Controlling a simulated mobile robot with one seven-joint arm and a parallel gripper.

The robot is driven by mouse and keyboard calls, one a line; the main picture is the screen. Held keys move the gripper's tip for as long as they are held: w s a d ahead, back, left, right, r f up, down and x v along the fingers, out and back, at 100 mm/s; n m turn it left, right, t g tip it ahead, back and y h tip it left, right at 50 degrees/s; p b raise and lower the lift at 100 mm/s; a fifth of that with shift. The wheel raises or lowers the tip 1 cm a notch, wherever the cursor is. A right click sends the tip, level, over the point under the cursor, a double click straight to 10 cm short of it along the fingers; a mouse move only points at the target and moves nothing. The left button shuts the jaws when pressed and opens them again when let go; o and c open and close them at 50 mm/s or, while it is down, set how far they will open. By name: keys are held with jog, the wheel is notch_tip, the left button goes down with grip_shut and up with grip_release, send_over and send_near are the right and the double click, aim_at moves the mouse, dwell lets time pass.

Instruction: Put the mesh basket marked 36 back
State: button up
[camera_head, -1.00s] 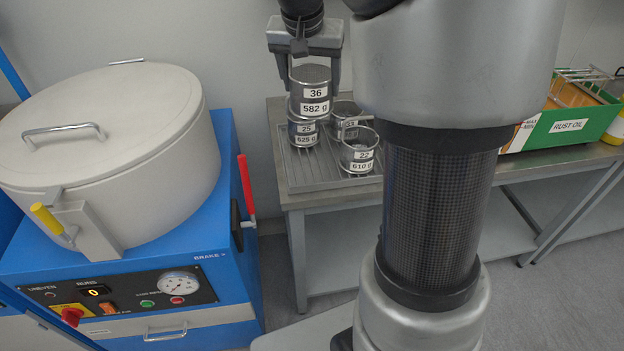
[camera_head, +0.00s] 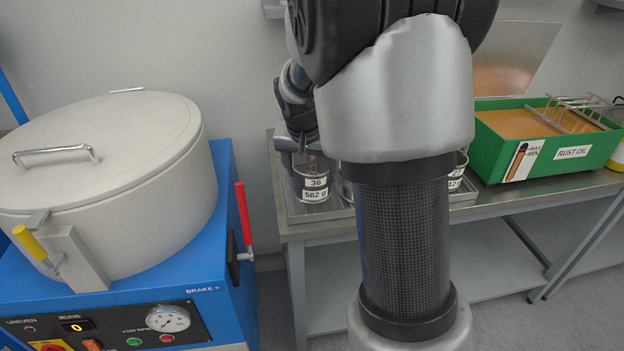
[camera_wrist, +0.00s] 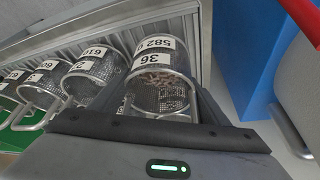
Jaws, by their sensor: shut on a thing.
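The mesh basket marked 36 (camera_head: 312,191), with a 582 g label, is at the left end of the grey draining tray (camera_head: 287,208). My gripper (camera_head: 303,146) is above it, shut on its upper edge. In the wrist view the basket (camera_wrist: 178,92) is upright-looking with small brown parts inside, and the dark jaws (camera_wrist: 160,131) cross its near rim. The basket is low at the tray, but I cannot tell whether its bottom touches. Other labelled baskets (camera_wrist: 95,74) stand in a row beside it. My arm hides most of them in the head view.
A green rust oil tank (camera_head: 490,150) stands on the bench to the right. A blue machine (camera_head: 222,180) with a pale round lid (camera_head: 130,140) stands at the left. Its red lever (camera_head: 243,208) sticks up near the bench's left end.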

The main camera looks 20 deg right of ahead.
jog(key=shift+f, duration=0.85)
jog(key=shift+f, duration=0.15)
jog(key=o, duration=1.7)
